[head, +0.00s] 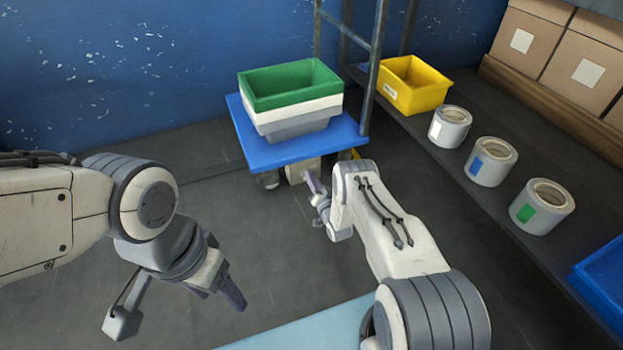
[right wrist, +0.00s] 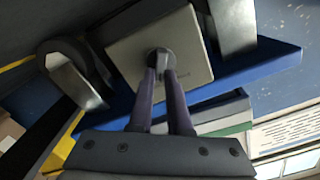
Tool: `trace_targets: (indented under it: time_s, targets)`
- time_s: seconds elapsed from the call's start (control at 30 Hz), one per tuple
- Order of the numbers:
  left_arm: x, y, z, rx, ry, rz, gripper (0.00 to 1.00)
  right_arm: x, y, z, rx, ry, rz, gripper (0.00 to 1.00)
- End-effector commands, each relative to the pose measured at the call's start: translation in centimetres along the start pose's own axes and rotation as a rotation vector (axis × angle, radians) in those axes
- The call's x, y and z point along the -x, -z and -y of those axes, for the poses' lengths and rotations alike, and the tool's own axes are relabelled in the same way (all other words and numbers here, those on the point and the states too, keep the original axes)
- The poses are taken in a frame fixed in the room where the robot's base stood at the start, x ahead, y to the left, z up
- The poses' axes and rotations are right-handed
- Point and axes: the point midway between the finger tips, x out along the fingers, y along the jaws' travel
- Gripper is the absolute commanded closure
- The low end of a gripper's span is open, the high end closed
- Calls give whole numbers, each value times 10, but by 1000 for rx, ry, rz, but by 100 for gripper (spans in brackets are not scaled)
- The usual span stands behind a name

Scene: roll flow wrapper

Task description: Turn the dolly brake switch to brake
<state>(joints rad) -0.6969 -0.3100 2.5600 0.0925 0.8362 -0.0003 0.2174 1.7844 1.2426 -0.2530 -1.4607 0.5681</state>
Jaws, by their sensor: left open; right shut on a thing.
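The dolly is a blue platform (head: 290,152) at the back centre of the head view, with a pale brake switch plate (head: 296,170) below its front edge. In the right wrist view the square beige plate (right wrist: 192,48) carries a round dark grey knob with a lever, the brake switch (right wrist: 160,60). My right gripper (head: 312,182) is at the switch; its two fingers (right wrist: 165,82) are shut on the lever. Its setting cannot be read. My left gripper (head: 237,298) is open and empty over the floor at lower left, apart from the dolly.
Stacked green, white and grey crates (head: 291,100) sit on the dolly. A metal frame post (head: 373,70) rises at its right. A dark shelf (head: 470,200) at right holds a yellow bin (head: 413,88) and several film rolls (head: 491,162). Floor left of the dolly is clear.

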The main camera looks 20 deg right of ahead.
Motion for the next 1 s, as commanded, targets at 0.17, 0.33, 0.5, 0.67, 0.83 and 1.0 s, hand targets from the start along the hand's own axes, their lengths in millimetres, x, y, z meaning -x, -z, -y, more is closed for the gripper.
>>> trace_targets:
  time_s: [0.17, 0.33, 0.5, 0.67, 0.83, 1.0]
  targets:
    - [0, 0, 0, 0, 0, 0, 35, 2, -3, -1, -2, -2, 7, 100]
    - [0, 0, 0, 0, 0, 0, 35, 2, -3, -1, -2, -2, 7, 57]
    - [0, 0, 0, 0, 0, 0, 35, 1, -2, 0, 0, -1, 4, 54]
    - [1, 0, 0, 0, 0, 0, 35, 2, -1, 0, 0, -1, 3, 54]
    - [15, 1, -1, 0, 0, 0, 35, 18, 2, 1, 0, -4, 4, 54]
    - [37, 2, -3, 0, 0, 0, 35, 52, 3, 2, -2, -5, 6, 54]
